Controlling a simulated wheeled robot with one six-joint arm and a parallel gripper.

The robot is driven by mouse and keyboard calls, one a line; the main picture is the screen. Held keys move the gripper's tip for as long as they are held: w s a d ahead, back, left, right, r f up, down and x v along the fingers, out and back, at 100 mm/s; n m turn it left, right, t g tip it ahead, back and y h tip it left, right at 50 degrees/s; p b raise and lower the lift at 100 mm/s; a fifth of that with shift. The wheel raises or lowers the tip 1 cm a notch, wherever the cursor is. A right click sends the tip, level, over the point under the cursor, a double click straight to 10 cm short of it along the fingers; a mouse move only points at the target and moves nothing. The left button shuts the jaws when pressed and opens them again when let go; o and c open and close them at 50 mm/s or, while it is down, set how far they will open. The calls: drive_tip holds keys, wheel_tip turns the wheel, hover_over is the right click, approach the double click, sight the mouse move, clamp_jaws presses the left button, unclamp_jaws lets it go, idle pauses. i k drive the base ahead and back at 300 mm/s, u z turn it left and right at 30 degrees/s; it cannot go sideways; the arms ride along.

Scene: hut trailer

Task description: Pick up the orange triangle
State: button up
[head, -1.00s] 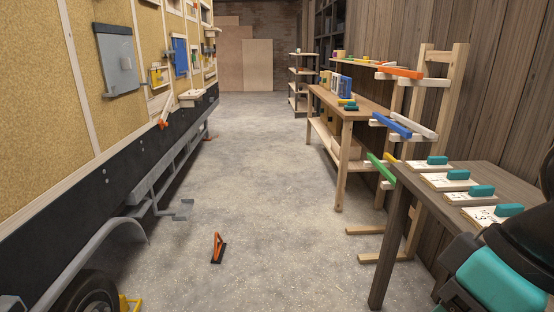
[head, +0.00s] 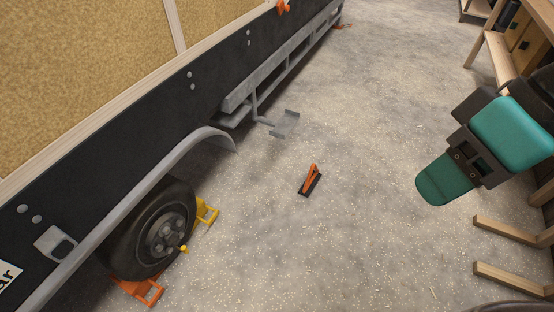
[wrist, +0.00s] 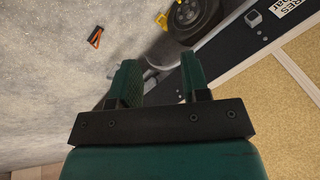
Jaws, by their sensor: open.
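The orange triangle (head: 311,175) stands on a dark base on the concrete floor, to the right of the trailer's wheel in the head view. In the wrist view the orange triangle (wrist: 96,37) is small, at the upper left. My gripper (head: 432,186) is to the right of the triangle in the head view, apart from it. In the wrist view my gripper (wrist: 160,85) shows two separated green fingers with nothing between them. It is open and empty.
The trailer's wheel (head: 160,230) has a yellow chock (head: 206,214) and an orange chock (head: 140,290) beside it. A grey step (head: 285,124) juts out from the trailer. Wooden stand feet (head: 512,280) lie at the lower right. The floor around the triangle is clear.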

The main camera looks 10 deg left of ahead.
sight(313, 178)
drive_tip(key=u, duration=0.55)
drive_tip(key=i, duration=1.55)
drive_tip(key=u, duration=0.45)
